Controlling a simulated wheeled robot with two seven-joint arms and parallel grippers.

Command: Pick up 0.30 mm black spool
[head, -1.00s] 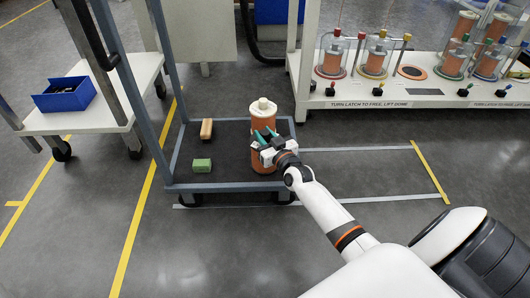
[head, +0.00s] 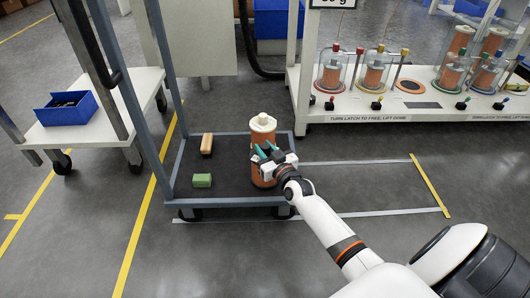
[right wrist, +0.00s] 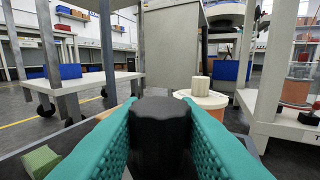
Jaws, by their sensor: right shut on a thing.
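A tall copper-coloured spool (head: 263,130) with a cream top stands upright on the low cart's dark deck. Its cream top and hub (right wrist: 203,95) also show ahead and right of centre in the right wrist view. My right gripper (head: 266,151) is in front of this spool in the head view and covers part of its side. In the right wrist view its teal fingers are shut on a black faceted piece (right wrist: 160,130). Its lower part is hidden, and I cannot tell whether it is the black spool itself. My left gripper is not in view.
The cart deck (head: 230,175) also holds a tan block (head: 206,144) and a green block (head: 202,180). Blue-grey posts rise on its left. A white bench (head: 440,105) with domed spools stands at the back right. A blue bin (head: 66,108) is on a white table at left.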

